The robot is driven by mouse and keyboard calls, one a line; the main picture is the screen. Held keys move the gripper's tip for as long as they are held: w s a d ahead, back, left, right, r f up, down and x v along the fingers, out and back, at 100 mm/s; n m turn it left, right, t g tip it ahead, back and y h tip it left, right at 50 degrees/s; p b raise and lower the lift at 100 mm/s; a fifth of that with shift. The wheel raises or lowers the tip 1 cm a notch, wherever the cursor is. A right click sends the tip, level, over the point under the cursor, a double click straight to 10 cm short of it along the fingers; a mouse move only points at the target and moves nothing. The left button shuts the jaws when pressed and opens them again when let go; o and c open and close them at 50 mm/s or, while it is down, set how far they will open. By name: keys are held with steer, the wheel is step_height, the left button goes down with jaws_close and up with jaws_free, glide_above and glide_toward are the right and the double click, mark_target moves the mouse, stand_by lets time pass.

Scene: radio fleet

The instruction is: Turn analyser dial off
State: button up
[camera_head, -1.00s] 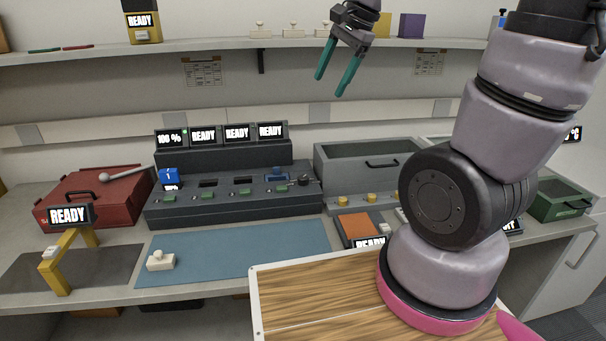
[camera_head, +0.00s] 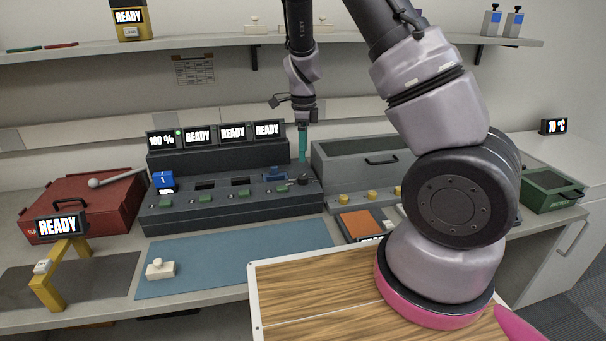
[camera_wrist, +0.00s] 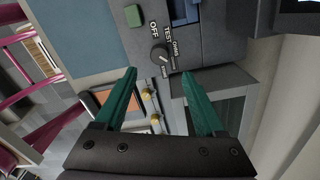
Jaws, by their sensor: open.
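The analyser dial (camera_wrist: 159,54) is a round dark knob with OFF, TEST and a third, partly legible label printed around it, in the wrist view. A pale mark shows on the knob, but I cannot tell for sure which label it is set to. The dial (camera_head: 304,180) sits at the right end of the dark charger bank (camera_head: 225,208) in the head view. My gripper (camera_head: 302,160) points down above the dial, its teal fingers apart and empty. In the wrist view my gripper (camera_wrist: 159,74) has its fingertips on either side of the dial's line, apart from it.
A blue radio (camera_head: 163,181) stands in the bank's left slot, below several screens. A grey bin (camera_head: 365,165) with yellow knobs is right of the dial. An orange-topped pad (camera_head: 358,224) and a blue mat (camera_head: 235,262) lie in front. The shelf (camera_head: 215,40) runs above.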

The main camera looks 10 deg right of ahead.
mark_target(303, 176)
step_height(303, 176, down, 9)
steer(key=shift+r, duration=0.1)
steer(key=shift+s, duration=0.1)
jaws_close()
